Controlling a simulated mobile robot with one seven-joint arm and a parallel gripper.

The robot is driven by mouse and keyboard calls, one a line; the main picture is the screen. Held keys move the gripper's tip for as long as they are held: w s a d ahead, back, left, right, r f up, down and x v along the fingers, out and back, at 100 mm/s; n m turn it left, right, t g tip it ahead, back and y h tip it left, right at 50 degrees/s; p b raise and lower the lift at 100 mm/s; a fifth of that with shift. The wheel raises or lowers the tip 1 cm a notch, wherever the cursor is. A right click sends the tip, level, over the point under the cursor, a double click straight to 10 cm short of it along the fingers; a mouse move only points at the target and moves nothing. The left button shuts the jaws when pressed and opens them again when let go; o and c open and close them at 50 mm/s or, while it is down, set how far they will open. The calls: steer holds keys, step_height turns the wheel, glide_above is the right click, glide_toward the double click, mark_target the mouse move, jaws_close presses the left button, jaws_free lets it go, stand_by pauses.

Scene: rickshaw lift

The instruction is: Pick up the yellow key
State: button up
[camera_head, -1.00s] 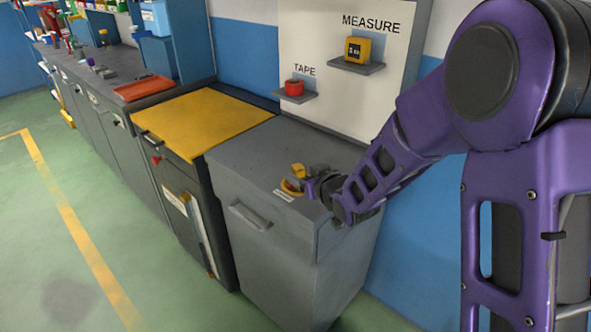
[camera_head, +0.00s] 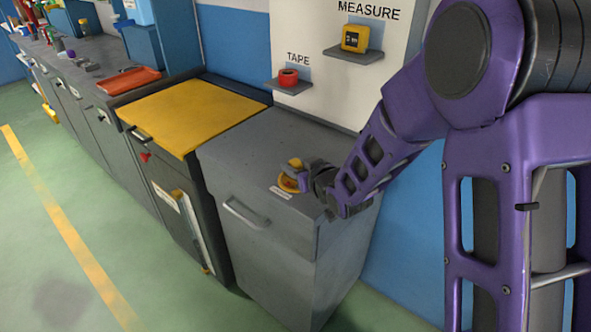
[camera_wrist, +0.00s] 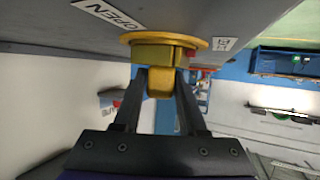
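The yellow key (camera_wrist: 160,84) shows in the wrist view as a blocky yellow handle on a round yellow base (camera_wrist: 128,38). The base is set on the grey cabinet top, beside an "OPEN" label. In the head view the key (camera_head: 295,164) is small, near the front edge of the cabinet top. My gripper (camera_wrist: 160,80) reaches it from the right, with one dark finger on each side of the handle. The fingertips are at or very close to its sides. I cannot tell whether they press on it. The fingers partly hide the key in the head view.
The grey cabinet (camera_head: 270,240) has a handle on its front. A yellow-topped cabinet (camera_head: 190,115) stands left of it. A white board (camera_head: 315,28) behind carries red tape (camera_head: 288,77) and a yellow measure (camera_head: 354,39) on small shelves. Green floor is free at the front left.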

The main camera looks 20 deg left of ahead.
jaws_close()
